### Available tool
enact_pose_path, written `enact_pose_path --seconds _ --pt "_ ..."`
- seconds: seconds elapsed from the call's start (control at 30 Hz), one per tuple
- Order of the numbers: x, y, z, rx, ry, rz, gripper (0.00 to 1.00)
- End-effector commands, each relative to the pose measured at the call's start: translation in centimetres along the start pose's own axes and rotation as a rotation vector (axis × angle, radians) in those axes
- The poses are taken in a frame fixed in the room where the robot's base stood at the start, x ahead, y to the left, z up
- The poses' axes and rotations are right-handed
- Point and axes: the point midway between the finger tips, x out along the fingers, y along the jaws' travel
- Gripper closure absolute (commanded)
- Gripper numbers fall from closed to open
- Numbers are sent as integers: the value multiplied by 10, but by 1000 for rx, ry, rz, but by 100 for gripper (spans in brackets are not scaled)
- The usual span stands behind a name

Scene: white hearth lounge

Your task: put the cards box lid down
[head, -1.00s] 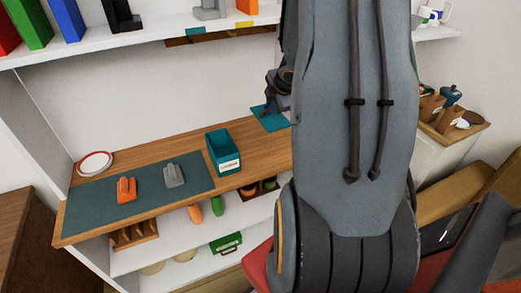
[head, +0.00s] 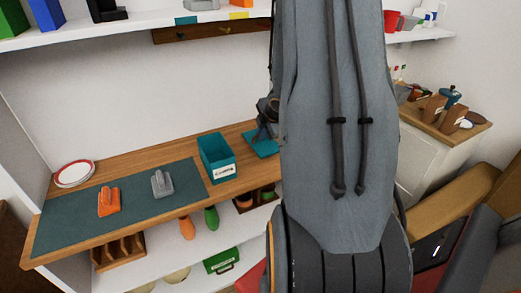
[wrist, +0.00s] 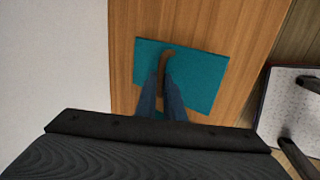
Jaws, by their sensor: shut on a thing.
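The cards box lid is a flat teal square with a brown strip-like handle. In the wrist view the lid (wrist: 205,72) lies below my gripper (wrist: 163,84), whose fingers are shut on the handle. In the head view the lid (head: 266,147) is at the wooden counter, right of the teal box, with my gripper (head: 266,133) above it. I cannot tell whether the lid touches the wood. The open teal cards box (head: 215,157) has a white label and stands on the counter. My arm hides the counter right of the lid.
A dark green mat (head: 75,226) on the counter holds an orange item (head: 108,203) and a grey item (head: 162,184). A red-rimmed plate (head: 74,174) is at the left. A white shelf (head: 130,38) runs above. The wall stands close behind the counter.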

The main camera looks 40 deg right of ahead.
Motion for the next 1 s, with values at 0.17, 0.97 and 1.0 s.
enact_pose_path --seconds 0.17,0.97,1.0 --pt "14 -9 0 1 1 0 100" --pt "40 -26 1 1 -1 1 73" --pt "40 -27 1 1 -1 1 73"
